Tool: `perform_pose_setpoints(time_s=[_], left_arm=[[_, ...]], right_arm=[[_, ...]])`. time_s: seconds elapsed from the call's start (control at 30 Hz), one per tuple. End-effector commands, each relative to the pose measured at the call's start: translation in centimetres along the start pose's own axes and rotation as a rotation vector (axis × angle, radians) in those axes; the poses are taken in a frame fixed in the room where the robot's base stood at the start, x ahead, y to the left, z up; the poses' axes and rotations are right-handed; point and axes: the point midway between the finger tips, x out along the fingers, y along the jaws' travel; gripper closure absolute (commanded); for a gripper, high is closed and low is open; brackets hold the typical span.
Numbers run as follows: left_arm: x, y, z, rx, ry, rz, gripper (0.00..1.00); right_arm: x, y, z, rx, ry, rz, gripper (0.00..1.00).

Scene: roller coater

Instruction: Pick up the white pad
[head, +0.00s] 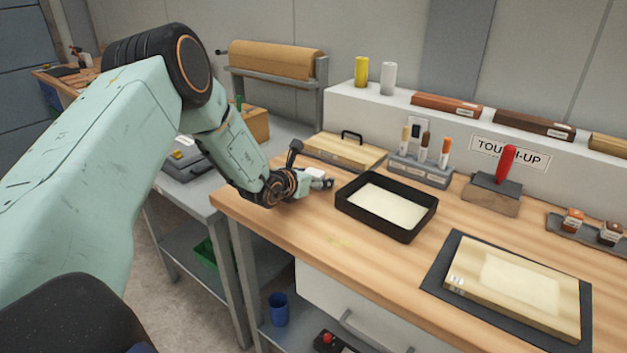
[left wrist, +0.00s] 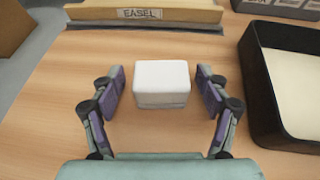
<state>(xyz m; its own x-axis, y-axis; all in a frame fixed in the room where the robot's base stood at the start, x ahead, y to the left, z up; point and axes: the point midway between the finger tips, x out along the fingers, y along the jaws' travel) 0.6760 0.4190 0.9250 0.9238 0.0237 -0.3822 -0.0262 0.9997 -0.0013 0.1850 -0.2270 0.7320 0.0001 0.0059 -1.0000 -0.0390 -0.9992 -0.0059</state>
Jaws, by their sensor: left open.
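The white pad (left wrist: 162,84) is a small block with rounded edges lying on the wooden worktop. In the left wrist view it sits between the tips of my open left gripper (left wrist: 163,92), with a gap on each side. In the head view the pad (head: 317,172) shows only in part, at the end of my left gripper (head: 322,184), left of the black tray. The gripper's fingers are low over the worktop there. My right gripper is not in view.
A black tray (head: 349,207) with a cream-coloured filling stands just right of the pad. A wooden board with a black handle (head: 352,135) lies behind, labelled EASEL in the wrist view. A dark mat (head: 437,262) holds a pale wood panel at right. The worktop's front edge is close.

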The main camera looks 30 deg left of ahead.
Motion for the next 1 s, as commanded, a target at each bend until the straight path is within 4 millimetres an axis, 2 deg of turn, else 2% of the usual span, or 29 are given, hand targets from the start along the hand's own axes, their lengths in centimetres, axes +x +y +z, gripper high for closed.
perform_pose_setpoints(time_s=[0.1,0.77,1.0], left_arm=[[-0.03,-0.01,0.02,0.000,0.000,0.000,0.27],[-0.06,0.02,0.01,0.000,0.000,0.000,0.83],[-0.10,0.02,0.19,0.000,-0.001,0.000,0.83]], right_arm=[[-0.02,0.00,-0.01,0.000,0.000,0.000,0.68],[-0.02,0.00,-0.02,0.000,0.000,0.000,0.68],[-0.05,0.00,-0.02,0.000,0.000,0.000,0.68]])
